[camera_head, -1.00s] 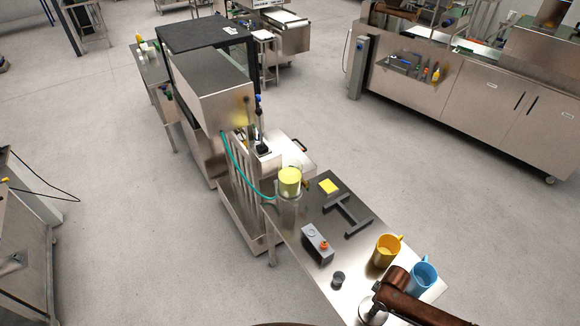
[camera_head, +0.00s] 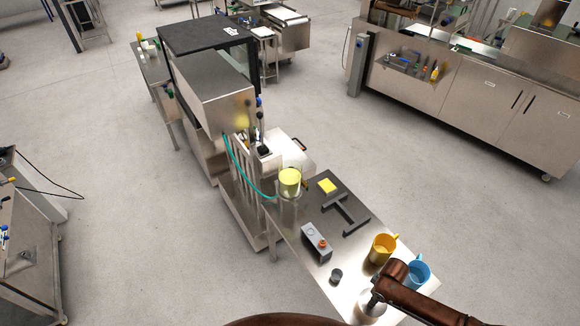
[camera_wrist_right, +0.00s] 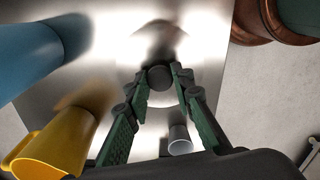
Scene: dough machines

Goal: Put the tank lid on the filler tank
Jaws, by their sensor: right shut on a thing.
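The filler tank (camera_head: 290,184) is a clear cylinder with yellow contents and an open top, at the table's far left corner in the head view. The tank lid (camera_head: 371,306) is a round steel disc near the table's front edge, partly hidden by my right arm. My right gripper (camera_head: 377,290) is over the lid. In the right wrist view, my right gripper (camera_wrist_right: 163,80) has its green-padded fingers around the lid's dark knob (camera_wrist_right: 160,77). I cannot tell whether the lid touches the table. My left gripper is out of view.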

